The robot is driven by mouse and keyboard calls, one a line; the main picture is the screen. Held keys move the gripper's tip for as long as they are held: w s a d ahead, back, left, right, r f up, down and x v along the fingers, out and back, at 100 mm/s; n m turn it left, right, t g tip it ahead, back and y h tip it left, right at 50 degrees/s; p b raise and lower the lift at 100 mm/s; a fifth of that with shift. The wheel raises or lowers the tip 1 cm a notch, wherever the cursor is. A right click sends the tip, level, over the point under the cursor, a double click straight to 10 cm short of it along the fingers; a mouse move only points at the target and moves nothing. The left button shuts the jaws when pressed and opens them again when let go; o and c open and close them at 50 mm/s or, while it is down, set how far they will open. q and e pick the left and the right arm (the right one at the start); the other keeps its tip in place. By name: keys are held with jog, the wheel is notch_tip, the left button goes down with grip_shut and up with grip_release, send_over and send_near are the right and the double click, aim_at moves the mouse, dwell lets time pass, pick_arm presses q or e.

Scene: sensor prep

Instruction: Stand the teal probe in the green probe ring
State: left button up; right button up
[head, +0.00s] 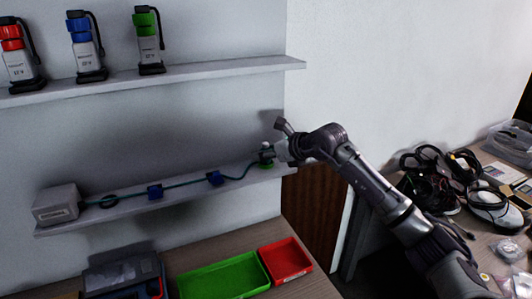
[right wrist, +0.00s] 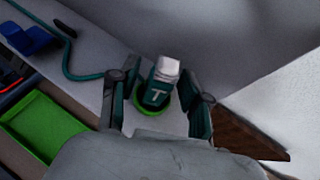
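The teal probe (right wrist: 157,94), with a white top and a letter T, stands roughly upright near the right end of the lower shelf. The green probe ring (right wrist: 146,109) shows around its lower end; how deep it sits is hidden. In the head view the probe (head: 265,154) is small, with the ring (head: 266,166) just below it. My right gripper (right wrist: 162,87) is open, a finger on each side of the probe with visible gaps. It also shows at the shelf's end in the head view (head: 272,152). My left gripper is not in view.
Green (head: 222,278) and red (head: 286,261) trays lie below. Coloured devices stand on the upper shelf.

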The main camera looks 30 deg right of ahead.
jog(key=shift+r, duration=0.2)
jog(key=shift+s+d, duration=0.1)
jog(key=shift+s, duration=0.15)
jog(key=b+v, duration=0.3)
jog(key=v, duration=0.8)
jog(key=shift+s+r+b, duration=0.2)
jog(key=shift+b, duration=0.2)
jog(key=shift+d, duration=0.1)
